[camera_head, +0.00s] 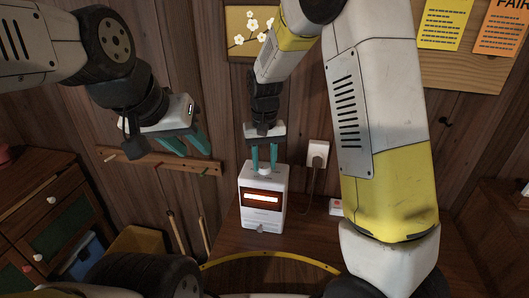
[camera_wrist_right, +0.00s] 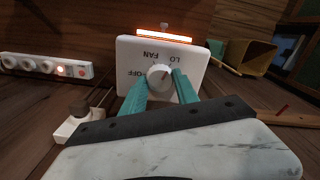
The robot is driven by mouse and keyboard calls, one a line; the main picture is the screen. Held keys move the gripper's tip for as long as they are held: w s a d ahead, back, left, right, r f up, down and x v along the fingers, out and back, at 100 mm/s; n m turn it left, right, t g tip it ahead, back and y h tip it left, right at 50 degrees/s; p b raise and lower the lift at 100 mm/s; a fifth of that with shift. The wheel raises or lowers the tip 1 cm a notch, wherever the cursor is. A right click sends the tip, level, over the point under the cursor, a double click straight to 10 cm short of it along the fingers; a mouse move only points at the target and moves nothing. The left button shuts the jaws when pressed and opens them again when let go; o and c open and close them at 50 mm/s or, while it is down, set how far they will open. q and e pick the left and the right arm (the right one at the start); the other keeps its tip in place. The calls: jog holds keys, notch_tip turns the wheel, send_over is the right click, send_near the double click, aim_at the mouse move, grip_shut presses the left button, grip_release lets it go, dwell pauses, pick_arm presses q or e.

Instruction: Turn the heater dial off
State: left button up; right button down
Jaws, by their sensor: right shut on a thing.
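The white heater (camera_head: 262,205) stands upright on a dark wooden surface, its front bar glowing. In the right wrist view, the heater's top panel (camera_wrist_right: 128,52) shows the labels OFF, FAN and LO upside down. The round white dial (camera_wrist_right: 160,78) sits in the middle of that panel. I cannot tell exactly where its pointer aims. My right gripper (camera_head: 264,163) comes down from above onto the dial. In the wrist view its teal fingers (camera_wrist_right: 160,88) are shut on the dial, one on each side. My left gripper (camera_head: 199,146) is open and empty, left of the heater by the wall.
A wall outlet (camera_head: 318,153) with a plugged-in cord is right of the heater. A power strip (camera_wrist_right: 45,66) with a lit switch lies nearby. A peg rail (camera_head: 150,160) is on the wall behind my left gripper. A drawer cabinet (camera_head: 40,215) stands at the left.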

jog(key=n, duration=1.1)
jog(key=shift+n, duration=0.3)
jog(key=n, duration=1.1)
dwell(0.3)
jog(key=c, duration=0.9)
grip_release()
